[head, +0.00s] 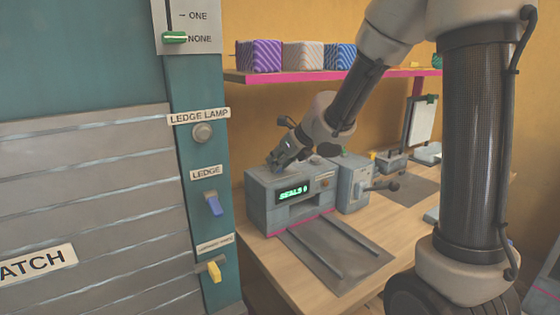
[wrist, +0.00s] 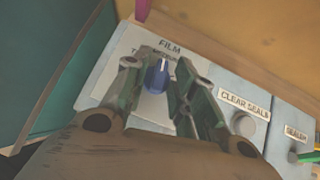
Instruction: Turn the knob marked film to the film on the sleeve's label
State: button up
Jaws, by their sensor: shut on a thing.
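The film knob (wrist: 157,77) is blue with a pale pointer line, on a light panel under the label FILM (wrist: 170,46) in the wrist view. My gripper (wrist: 160,82) is shut on the knob, one finger on each side. In the head view my gripper (head: 282,158) reaches down onto the top of the grey sealing machine (head: 262,205), whose green display reads SEALS 0. The knob is hidden there. I cannot make out the sleeve or its label.
A CLEAR SEALS button (wrist: 242,122) sits right of the knob. A second grey unit with a dark lever (head: 385,186) stands beside the machine. A pink-edged shelf (head: 380,76) with patterned blocks hangs above. A teal post with switches (head: 205,190) is at left.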

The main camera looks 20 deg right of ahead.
jog(key=shift+a+m+h, duration=0.1)
jog(key=shift+m+h, duration=0.2)
jog(key=shift+m, duration=0.2)
dwell(0.4)
jog(key=o, duration=0.7)
jog(key=shift+w, duration=0.1)
jog(key=shift+r, duration=0.1)
jog(key=shift+s+v, duration=0.25)
jog(key=shift+v, duration=5.7)
